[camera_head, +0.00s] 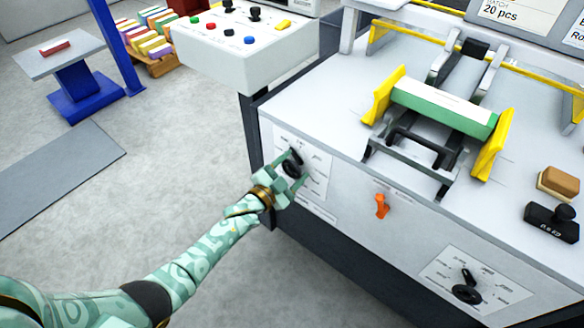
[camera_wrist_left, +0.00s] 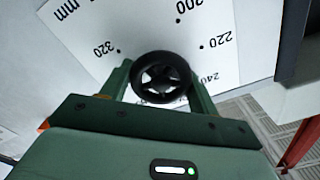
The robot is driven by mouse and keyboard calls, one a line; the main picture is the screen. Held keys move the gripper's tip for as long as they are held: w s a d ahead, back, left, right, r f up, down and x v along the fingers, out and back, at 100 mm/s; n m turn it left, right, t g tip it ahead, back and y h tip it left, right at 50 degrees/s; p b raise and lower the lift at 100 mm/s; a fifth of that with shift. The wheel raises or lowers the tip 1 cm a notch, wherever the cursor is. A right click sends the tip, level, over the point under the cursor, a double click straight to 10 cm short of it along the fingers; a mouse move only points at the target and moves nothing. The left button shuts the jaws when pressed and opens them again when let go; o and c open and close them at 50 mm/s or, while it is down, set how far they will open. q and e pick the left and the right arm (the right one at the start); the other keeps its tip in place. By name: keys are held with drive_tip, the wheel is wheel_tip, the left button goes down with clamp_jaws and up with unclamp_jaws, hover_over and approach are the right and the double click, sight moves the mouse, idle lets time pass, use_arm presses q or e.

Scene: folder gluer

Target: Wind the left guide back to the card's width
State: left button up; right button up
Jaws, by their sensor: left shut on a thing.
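My left gripper (camera_head: 290,184) is at the front panel of the machine, shut on the black left knob (camera_head: 292,164). In the left wrist view the knob (camera_wrist_left: 160,57) sits between the two green fingers of the gripper (camera_wrist_left: 160,85). Its white dial plate (camera_wrist_left: 215,20) shows mm marks such as 200, 220, 240 and 320; the pointer's reading cannot be told. On top, the yellow left guide (camera_head: 382,98) stands at the left end of the green and white card stack (camera_head: 440,108). Any small gap there cannot be judged. A yellow right guide (camera_head: 492,146) stands at the other end.
A second black knob (camera_head: 466,291) is on the front panel at right, with an orange lever (camera_head: 381,206) between. A control box (camera_head: 240,45) with buttons stands left of the machine. A brown block (camera_head: 558,183) and a black weight (camera_head: 552,222) lie at right.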

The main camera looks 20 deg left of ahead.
use_arm(q)
drive_tip(key=shift+f, duration=0.15)
use_arm(e)
drive_tip(key=shift+a, duration=0.15)
use_arm(q)
drive_tip(key=o, duration=1)
drive_tip(key=shift+c, duration=0.2)
drive_tip(key=shift+s, duration=0.1)
use_arm(e)
drive_tip(key=shift+r, duration=0.1)
use_arm(q)
drive_tip(key=p+v, duration=0.4)
drive_tip(key=v, duration=1.2)
drive_tip(key=shift+p, duration=0.35)
use_arm(e)
drive_tip(key=shift+t, duration=0.3)
drive_tip(key=r, duration=0.1)
drive_tip(key=w+r, duration=0.1)
drive_tip(key=r, duration=0.2)
drive_tip(key=shift+w, duration=0.4)
use_arm(q)
drive_tip(key=shift+s+a, duration=0.1)
